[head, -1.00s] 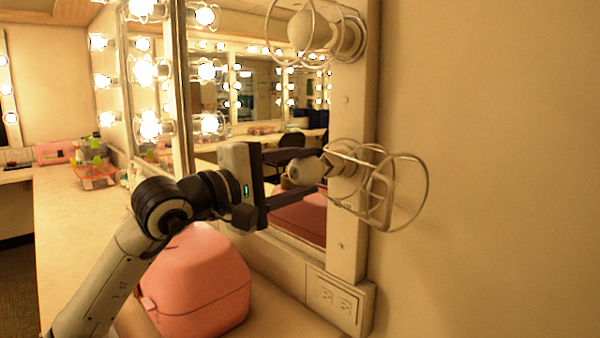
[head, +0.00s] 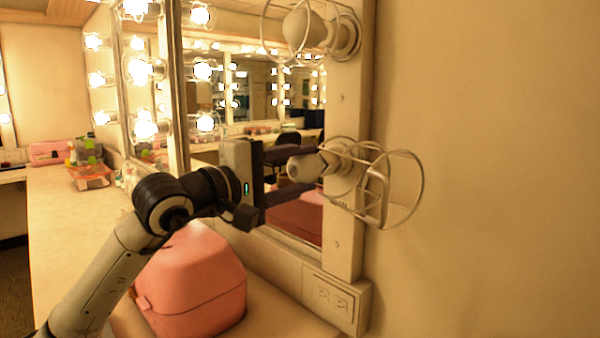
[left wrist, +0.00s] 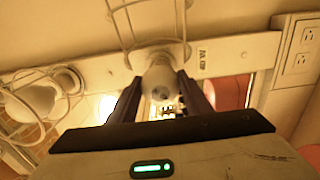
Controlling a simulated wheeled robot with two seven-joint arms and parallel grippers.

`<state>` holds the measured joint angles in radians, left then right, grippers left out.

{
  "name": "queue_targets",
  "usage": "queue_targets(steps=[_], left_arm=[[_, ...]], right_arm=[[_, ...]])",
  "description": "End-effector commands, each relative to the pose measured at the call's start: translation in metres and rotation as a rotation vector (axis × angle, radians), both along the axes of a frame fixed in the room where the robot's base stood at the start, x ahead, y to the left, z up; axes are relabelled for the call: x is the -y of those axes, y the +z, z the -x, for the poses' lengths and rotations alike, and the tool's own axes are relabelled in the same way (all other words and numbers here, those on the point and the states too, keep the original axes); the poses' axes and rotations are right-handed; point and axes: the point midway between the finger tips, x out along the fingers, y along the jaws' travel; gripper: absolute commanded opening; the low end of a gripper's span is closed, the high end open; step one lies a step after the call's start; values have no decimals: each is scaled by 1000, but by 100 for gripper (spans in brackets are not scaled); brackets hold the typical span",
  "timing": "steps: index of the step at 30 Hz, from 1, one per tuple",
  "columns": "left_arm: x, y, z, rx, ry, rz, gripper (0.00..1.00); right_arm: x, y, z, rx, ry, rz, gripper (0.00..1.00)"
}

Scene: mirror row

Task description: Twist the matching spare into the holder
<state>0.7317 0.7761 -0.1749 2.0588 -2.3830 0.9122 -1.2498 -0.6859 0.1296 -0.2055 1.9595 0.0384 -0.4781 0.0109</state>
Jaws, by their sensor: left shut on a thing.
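A frosted white bulb (head: 303,168) points out from the lower holder (head: 343,172) on the mirror frame. Its base end meets the holder; how deep it sits I cannot tell. My left gripper (head: 318,170) is shut on this bulb, one dark finger on each side. In the left wrist view the bulb (left wrist: 161,82) lies between the fingertips, in front of the holder (left wrist: 153,54). The holder's wire cage (head: 422,190) is swung out to the right. My right gripper is not in view.
Above, another unlit bulb (head: 302,30) sits inside a wire cage (head: 264,30). A pink case (head: 190,280) stands on the counter (head: 70,235) below my left arm. An outlet (head: 333,299) is low on the frame. The wall at right is bare.

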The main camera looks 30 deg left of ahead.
Motion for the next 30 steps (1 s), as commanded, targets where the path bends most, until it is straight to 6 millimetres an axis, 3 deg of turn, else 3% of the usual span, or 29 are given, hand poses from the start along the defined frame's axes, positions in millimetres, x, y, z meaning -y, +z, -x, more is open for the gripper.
queue_targets(steps=[15, 30], left_arm=[[-1, -2, 0, 99, 2, -284, 29], [-1, -2, 0, 128, 2, -366, 29]], right_arm=[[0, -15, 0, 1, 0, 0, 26], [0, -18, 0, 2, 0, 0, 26]])
